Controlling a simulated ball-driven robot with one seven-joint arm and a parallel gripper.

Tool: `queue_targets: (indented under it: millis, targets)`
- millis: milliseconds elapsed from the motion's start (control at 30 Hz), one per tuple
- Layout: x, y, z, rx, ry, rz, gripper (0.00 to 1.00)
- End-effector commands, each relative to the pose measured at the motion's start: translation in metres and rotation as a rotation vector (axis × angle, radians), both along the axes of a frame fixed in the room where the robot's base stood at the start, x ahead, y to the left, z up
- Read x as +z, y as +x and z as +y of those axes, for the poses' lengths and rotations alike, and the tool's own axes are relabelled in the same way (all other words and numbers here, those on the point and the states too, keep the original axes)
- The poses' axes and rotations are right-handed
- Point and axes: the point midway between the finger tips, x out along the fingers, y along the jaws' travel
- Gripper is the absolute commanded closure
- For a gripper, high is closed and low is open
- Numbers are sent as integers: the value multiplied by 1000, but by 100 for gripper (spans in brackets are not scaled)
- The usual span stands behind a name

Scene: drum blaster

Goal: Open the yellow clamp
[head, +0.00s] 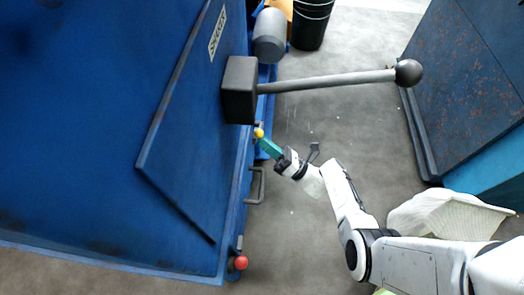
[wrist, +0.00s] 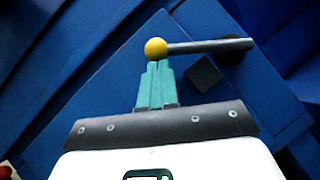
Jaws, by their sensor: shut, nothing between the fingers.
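The yellow clamp shows in the wrist view as a yellow ball knob (wrist: 155,48) on the end of a dark metal rod (wrist: 210,46). The rod runs to the right to a dark round mount on the blue machine. In the head view the yellow knob (head: 259,132) is small, at the machine's side below the dark block. My gripper (head: 264,141) has teal fingers, shut and empty. In the wrist view my fingertips (wrist: 157,65) lie together right beneath the knob. I cannot tell whether they touch it.
The blue machine (head: 190,130) fills the left. A long lever with a dark ball (head: 408,72) reaches across above my gripper. A red knob (head: 240,263) and a grey handle (head: 258,186) are lower on the machine. A blue cabinet (head: 465,85) stands right; grey floor (head: 345,125) lies between.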

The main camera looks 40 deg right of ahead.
Motion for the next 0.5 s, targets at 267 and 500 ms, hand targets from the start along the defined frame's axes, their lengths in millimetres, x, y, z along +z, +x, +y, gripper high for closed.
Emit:
queue_targets:
  millis: [267,500]
  targets:
    - [34,7,-7,1,168,169,100]
    - [52,16,-15,1,316,315,100]
